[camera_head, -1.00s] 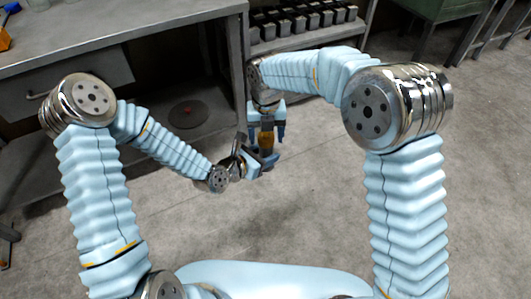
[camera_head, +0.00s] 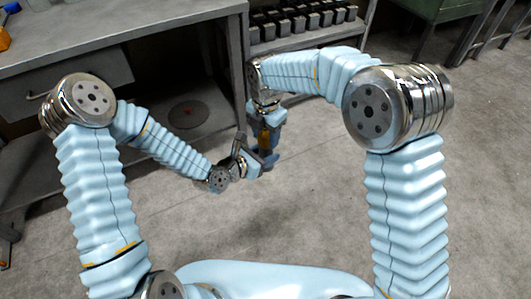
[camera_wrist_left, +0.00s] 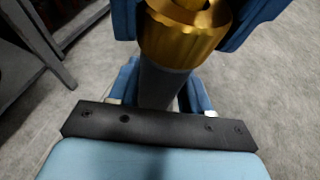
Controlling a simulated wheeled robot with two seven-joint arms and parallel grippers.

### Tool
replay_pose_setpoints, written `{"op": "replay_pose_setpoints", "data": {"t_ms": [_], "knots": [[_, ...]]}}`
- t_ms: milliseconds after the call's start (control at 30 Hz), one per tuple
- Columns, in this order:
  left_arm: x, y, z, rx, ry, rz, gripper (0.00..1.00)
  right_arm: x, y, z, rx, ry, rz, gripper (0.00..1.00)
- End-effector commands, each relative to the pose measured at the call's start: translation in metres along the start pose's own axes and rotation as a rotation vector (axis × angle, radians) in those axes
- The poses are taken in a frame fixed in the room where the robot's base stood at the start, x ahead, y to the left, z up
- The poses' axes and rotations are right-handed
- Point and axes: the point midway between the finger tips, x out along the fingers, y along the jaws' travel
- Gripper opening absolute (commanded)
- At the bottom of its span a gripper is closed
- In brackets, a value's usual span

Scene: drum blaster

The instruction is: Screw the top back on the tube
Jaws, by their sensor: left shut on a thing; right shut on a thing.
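The gold top (camera_wrist_left: 185,42) sits at the upper end of the dark grey tube (camera_wrist_left: 162,85) in the left wrist view, with no gap showing between them. The top also shows small in the head view (camera_head: 264,134). My left gripper (camera_head: 268,162) is shut around the tube from the left, below the top; its blue fingers (camera_wrist_left: 162,95) show on both sides of the tube. My right gripper (camera_head: 266,122) points down from above and is shut on the gold top, one blue finger on each side. The fingers hide part of both pieces.
A grey workbench (camera_head: 140,35) with a drawer and lower shelf stands at the left. A rack (camera_head: 305,22) with several dark blocks stands at the back. A green cabinet (camera_head: 440,8) is at the back right. The floor (camera_head: 300,210) around the grippers is clear.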

Motion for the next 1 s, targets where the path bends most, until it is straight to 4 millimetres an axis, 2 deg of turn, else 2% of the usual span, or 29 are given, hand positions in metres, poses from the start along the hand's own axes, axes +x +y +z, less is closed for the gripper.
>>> {"op": "replay_pose_setpoints", "data": {"t_ms": [967,1000], "knots": [[0.0,-0.0002,0.0015,0.002,-0.003,0.0,0.0,0.0019,0.0007,0.0001,3.061,-0.002,0.004,0.14],[0.0,-0.0002,0.0015,0.002,-0.003,0.0,0.0,0.0018,0.0008,0.0,-3.09,0.001,-0.004,0.14]]}}
